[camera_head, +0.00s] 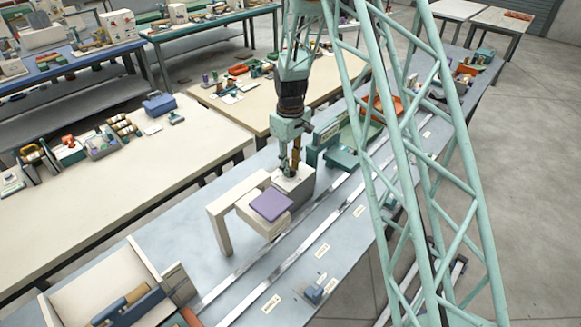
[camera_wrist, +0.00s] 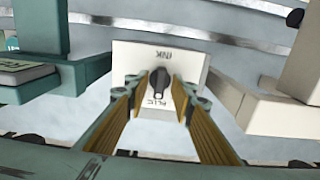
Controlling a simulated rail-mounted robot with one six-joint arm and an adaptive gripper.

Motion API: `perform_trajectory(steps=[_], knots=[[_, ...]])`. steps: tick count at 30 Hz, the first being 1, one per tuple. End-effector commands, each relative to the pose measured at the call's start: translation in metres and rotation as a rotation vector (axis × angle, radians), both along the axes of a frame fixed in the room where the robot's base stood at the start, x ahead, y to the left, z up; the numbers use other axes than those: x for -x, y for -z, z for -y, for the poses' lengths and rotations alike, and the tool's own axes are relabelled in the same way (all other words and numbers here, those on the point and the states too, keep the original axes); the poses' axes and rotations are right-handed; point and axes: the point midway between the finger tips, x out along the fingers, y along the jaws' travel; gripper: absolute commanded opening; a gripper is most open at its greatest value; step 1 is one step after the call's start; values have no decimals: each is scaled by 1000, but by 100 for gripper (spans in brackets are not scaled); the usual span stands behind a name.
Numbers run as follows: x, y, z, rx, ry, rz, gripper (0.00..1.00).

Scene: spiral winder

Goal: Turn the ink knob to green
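The ink knob (camera_wrist: 159,82) is a small black knob on the face of a white box (camera_wrist: 140,58) in the wrist view. The box is marked INK, upside down in this view. A second small label below the knob seems to read BLUE, but is hard to make out. My gripper (camera_wrist: 157,88) is open, with one finger on each side of the knob; I cannot tell whether they touch it. In the head view my gripper (camera_head: 290,166) points down over the white box (camera_head: 296,190), and the knob is hidden there.
A cream frame with a purple-topped block (camera_head: 271,204) stands close left of the box. A teal machine part (camera_head: 340,158) stands to its right. Metal rails (camera_head: 290,238) run along the bench in front.

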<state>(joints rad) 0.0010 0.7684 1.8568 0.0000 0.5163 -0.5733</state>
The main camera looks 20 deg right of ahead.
Motion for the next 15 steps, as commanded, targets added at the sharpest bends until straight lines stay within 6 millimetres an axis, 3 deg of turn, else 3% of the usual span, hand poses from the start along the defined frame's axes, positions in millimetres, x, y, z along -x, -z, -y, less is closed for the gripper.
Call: perform_trajectory(steps=[10, 15], knots=[[0, 1, 0, 0, 0, 0, 22], [0, 1, 0, 0, 0, 0, 6]])
